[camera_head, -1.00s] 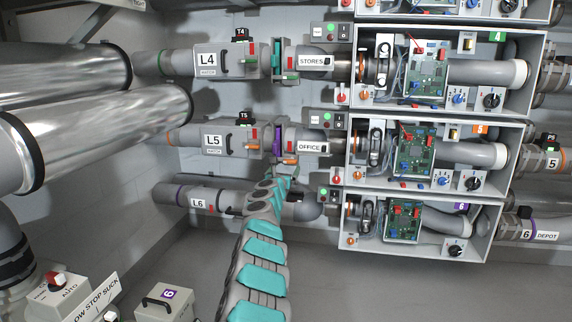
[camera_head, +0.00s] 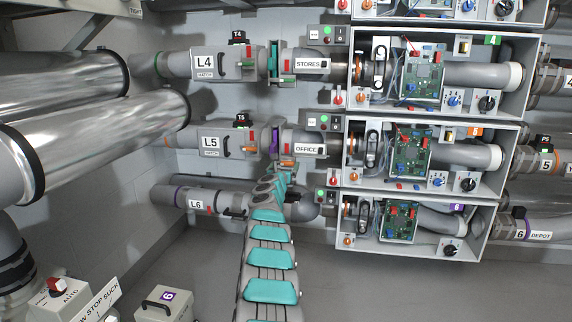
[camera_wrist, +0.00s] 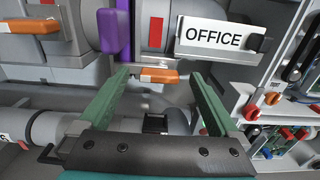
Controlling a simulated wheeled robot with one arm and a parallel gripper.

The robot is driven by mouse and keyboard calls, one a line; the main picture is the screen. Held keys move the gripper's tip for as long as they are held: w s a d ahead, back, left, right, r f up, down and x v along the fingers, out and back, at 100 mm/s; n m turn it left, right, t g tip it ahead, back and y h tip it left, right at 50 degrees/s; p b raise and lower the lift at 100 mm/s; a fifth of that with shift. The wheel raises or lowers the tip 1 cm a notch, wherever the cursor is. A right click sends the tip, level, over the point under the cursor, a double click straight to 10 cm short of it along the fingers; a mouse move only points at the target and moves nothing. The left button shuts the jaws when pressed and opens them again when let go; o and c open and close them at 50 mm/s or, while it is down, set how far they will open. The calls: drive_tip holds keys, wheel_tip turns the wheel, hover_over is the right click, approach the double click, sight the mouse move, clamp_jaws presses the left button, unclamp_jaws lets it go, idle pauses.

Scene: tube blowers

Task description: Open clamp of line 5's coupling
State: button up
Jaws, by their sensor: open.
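An orange lever with a pale patch (camera_wrist: 155,74) projects below the coupling. A second orange lever (camera_wrist: 34,27) shows at the upper left. My gripper (camera_wrist: 160,77) is open, its two green fingers on either side of the nearer lever. I cannot tell whether they touch it. In the head view my arm hides the gripper's detail.
The L6 pipe (camera_head: 199,202) runs below, close to my arm. The L4 pipe (camera_head: 207,63) is above. Open boxes with circuit boards, such as the line 5 box (camera_head: 428,184), stand to the right. The floor (camera_head: 370,285) at lower right is clear.

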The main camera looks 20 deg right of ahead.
drive_tip(key=shift+w+d+f, duration=0.15)
drive_tip(key=shift+w+d, duration=0.25)
drive_tip(key=shift+w, duration=0.15)
clamp_jaws()
idle(0.8)
